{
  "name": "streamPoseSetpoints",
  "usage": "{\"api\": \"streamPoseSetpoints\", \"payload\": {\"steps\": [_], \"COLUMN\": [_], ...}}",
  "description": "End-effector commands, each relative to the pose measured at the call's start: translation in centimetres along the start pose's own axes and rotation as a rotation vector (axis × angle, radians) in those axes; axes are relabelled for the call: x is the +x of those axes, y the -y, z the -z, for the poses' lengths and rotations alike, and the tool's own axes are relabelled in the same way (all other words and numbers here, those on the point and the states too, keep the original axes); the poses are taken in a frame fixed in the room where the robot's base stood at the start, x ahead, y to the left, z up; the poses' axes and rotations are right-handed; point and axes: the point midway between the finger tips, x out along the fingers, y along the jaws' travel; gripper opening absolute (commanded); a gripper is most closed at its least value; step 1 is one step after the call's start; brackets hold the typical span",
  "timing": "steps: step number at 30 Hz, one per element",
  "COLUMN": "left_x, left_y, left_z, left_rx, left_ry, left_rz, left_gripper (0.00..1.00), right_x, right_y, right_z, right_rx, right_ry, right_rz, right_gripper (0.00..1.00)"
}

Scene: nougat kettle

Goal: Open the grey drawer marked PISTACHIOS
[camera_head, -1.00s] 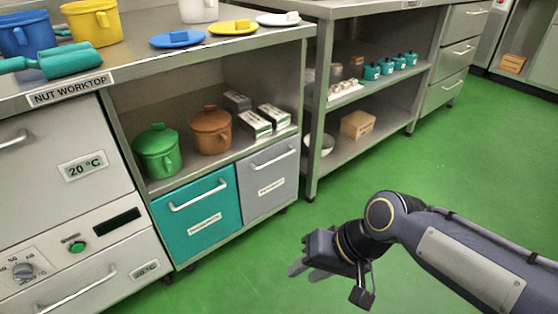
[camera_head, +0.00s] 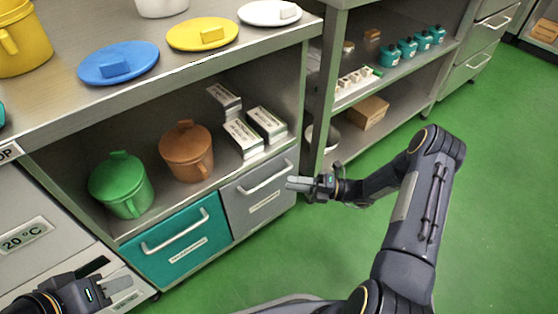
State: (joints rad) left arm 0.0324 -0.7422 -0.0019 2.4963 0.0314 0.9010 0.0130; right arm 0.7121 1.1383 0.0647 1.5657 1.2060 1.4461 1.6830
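The grey drawer (camera_head: 240,213) sits under the shelf of the near cabinet, to the right of a teal drawer (camera_head: 160,262). It looks shut. It has a light bar handle (camera_head: 265,178) across its upper front and a white label (camera_head: 264,201) too small to read. My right gripper (camera_head: 292,184) is in front of the drawer's right edge, just right of and below the handle, apparently apart from it. It is seen nearly edge-on, so its opening cannot be judged. My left gripper (camera_head: 122,291) is at the lower left, below the teal drawer's front; its finger gap is unclear.
On the shelf above are a green pot (camera_head: 120,185), a brown pot (camera_head: 187,150) and several labelled boxes (camera_head: 243,137). Blue (camera_head: 118,52), yellow (camera_head: 203,31) and white (camera_head: 270,12) lids lie on the worktop. The green floor (camera_head: 500,200) at right is clear.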

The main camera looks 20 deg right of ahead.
Motion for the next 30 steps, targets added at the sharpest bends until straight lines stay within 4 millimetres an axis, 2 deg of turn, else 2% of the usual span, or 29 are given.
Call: {"api": "streamPoseSetpoints", "payload": {"steps": [5, 12, 18, 22, 29, 30], "left_x": [0.1, 1.1, 1.6, 1.7, 1.7, 1.7], "left_y": [0.1, 0.5, 0.8, 0.8, 0.8, 0.8], "left_z": [-0.1, -0.6, -0.8, -0.9, -0.9, -0.9], "left_rx": [0.000, 0.000, 0.000, 0.000, 0.000, 0.000], "left_ry": [0.000, 0.000, 0.000, 0.000, 0.000, 0.000], "left_rz": [0.000, 0.000, 0.000, 0.000, 0.000, 0.000], "left_gripper": [0.36, 0.36, 0.36, 0.36, 0.36, 0.36], "right_x": [0.6, 4.4, 6.9, 7.6, 7.7, 7.7], "right_y": [0.9, 0.9, 0.8, 0.7, 0.7, 0.7], "right_z": [-0.1, -0.1, -0.2, -0.3, -0.3, -0.3], "right_rx": [0.058, 0.056, 0.054, 0.054, 0.054, 0.054], "right_ry": [0.033, 0.028, 0.029, 0.030, 0.030, 0.030], "right_rz": [-0.021, -0.020, -0.018, -0.018, -0.017, -0.017], "right_gripper": [0.34, 0.34, 0.34, 0.34, 0.34, 0.32]}}
